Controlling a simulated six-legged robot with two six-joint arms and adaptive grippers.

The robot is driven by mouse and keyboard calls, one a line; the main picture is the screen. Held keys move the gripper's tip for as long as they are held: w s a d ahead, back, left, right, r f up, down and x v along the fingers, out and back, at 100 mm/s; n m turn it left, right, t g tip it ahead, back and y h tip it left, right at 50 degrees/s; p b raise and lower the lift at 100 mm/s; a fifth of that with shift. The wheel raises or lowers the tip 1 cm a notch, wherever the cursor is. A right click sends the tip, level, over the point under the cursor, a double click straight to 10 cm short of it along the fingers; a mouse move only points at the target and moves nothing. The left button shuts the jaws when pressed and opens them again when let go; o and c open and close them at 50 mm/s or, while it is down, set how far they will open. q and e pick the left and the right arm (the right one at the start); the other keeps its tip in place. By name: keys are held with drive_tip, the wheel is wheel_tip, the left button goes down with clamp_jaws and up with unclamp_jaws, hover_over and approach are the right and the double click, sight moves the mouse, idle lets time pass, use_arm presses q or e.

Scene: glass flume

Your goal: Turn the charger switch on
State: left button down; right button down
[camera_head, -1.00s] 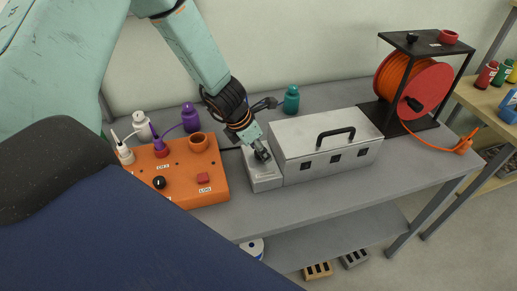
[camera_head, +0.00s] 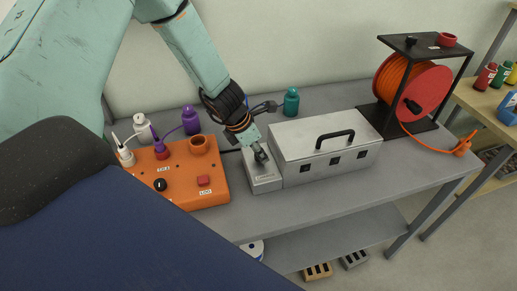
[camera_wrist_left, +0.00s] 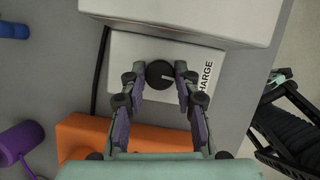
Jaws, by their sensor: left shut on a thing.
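The charger (camera_head: 264,184) is a small light-grey box on the grey bench, against the left end of a larger metal case. In the left wrist view its top (camera_wrist_left: 125,48) carries a round black knob (camera_wrist_left: 160,74) with a pale pointer line toward the right, the side of the printed CHARGE label (camera_wrist_left: 207,72). My left gripper (camera_head: 261,155) is over the box from above. In the left wrist view its two fingers (camera_wrist_left: 160,80) stand on either side of the knob, shut on it. In the head view the gripper hides the knob. My right gripper is not in view.
The metal case (camera_head: 325,150) with a black handle adjoins the charger on the right. An orange control box (camera_head: 185,172) stands close on the left. A teal bottle (camera_head: 291,102) is behind, and a red cable reel (camera_head: 412,90) stands far right. The front bench strip is clear.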

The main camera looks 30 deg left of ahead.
use_arm(q)
drive_tip(key=m+g+h+p, duration=0.1)
drive_tip(key=m+p, duration=0.3)
drive_tip(key=shift+a+r, duration=0.1)
drive_tip(key=shift+r, duration=0.05)
drive_tip(key=shift+w+m+g+h+p, duration=0.1)
drive_tip(key=shift+m+g+h+p, duration=0.3)
drive_tip(key=shift+m, duration=0.5)
drive_tip(key=shift+m+g, duration=0.3)
drive_tip(key=shift+m, duration=0.7)
drive_tip(key=m, duration=0.2)
drive_tip(key=m+g, duration=0.1)
drive_tip(key=shift+w+f+m+b, duration=0.2)
drive_tip(key=shift+f+m+b, duration=0.05)
drive_tip(key=shift+m+b, duration=0.1)
drive_tip(key=m+g+b, duration=0.1)
drive_tip(key=m, duration=0.2)
drive_tip(key=shift+g+b, duration=0.3)
drive_tip(key=shift+b, duration=0.05)
drive_tip(key=shift+m+g+b, duration=0.4)
drive_tip(key=shift+m+b, duration=0.3)
drive_tip(key=shift+m, duration=0.65)
drive_tip(key=shift+r, duration=0.1)
